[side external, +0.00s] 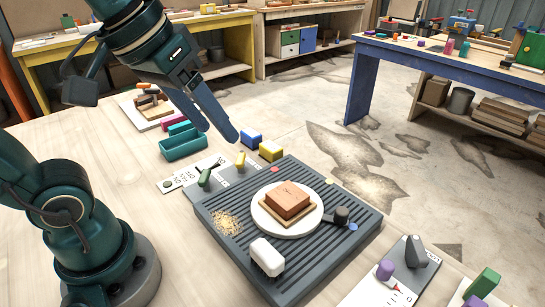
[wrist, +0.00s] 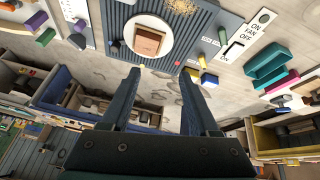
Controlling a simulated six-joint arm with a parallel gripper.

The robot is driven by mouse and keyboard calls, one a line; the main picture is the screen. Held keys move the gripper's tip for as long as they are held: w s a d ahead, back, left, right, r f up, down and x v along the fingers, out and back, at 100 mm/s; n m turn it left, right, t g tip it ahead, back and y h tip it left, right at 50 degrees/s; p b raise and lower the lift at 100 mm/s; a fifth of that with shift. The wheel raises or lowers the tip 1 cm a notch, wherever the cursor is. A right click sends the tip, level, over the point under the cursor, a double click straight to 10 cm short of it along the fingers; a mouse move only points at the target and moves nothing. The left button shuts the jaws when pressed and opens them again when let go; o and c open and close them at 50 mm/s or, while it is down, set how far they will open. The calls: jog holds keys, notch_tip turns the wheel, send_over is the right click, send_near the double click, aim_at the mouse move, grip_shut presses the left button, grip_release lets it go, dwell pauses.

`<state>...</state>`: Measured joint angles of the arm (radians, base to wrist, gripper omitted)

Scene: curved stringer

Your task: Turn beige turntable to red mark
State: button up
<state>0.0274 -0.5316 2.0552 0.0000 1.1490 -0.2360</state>
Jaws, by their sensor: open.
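The beige turntable (side external: 259,219) is a round pale disc on a dark grey ridged platform (side external: 222,245). A reddish-brown block (side external: 288,199) on a tan square base sits in its middle. A dark knob (side external: 342,214) stands at the disc's right edge. A red mark (side external: 275,169) lies at the platform's far edge. The turntable also shows at the top of the wrist view (wrist: 127,38). My gripper (wrist: 158,78) is open, with nothing between its fingers. In the side view it hangs above the table, left of the platform and apart from the disc.
A yellow mark (side external: 329,181) and a blue mark (side external: 353,227) are on the platform. A white brush-like block (side external: 267,257) and shavings (side external: 226,222) lie on it.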

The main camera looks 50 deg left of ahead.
jog(key=w+d+r+n+g, duration=0.1)
jog(key=w+d+r, duration=0.15)
jog(key=w, duration=0.35)
jog(key=g, duration=0.4)
send_over(343, 210)
notch_tip(343, 210, down, 14)
jog(key=shift+w+a+f, duration=0.1)
jog(key=shift+a+f, duration=0.05)
jog(key=shift+f, duration=2.95)
grip_shut()
